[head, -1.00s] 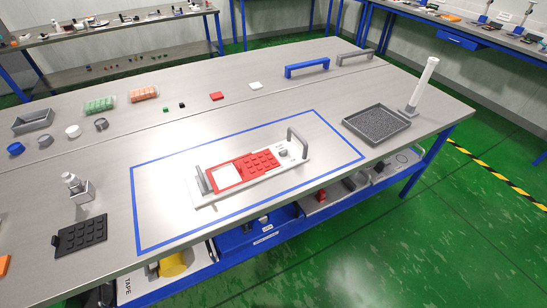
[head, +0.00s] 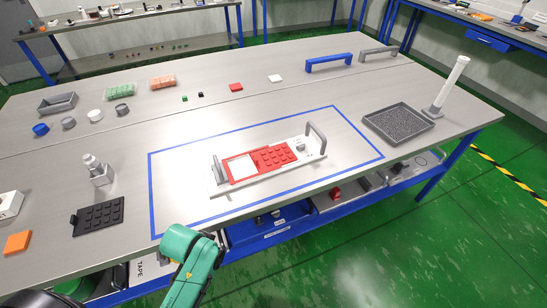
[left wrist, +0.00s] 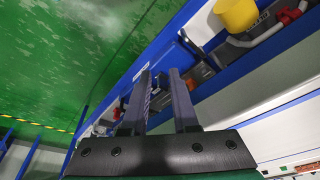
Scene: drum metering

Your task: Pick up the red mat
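The red mat (head: 274,157), with rows of raised squares, lies on a white tray (head: 230,189) with grey upright handles, inside the blue taped rectangle on the table. A white square (head: 240,167) lies on the red piece at the left. My left arm's green link shows at the bottom of the head view, in front of the table's near edge; its fingers do not show there. In the left wrist view my left gripper (left wrist: 161,75) has its fingers apart with nothing between them, with the floor and lower shelf beyond. My right gripper is not in view.
A black mat (head: 98,216) and a small bottle in a holder (head: 98,172) stand at the left. A grey gravel tray (head: 372,119) and a white cylinder on a stand (head: 452,85) are at the right. The table within the tape around the white tray is clear.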

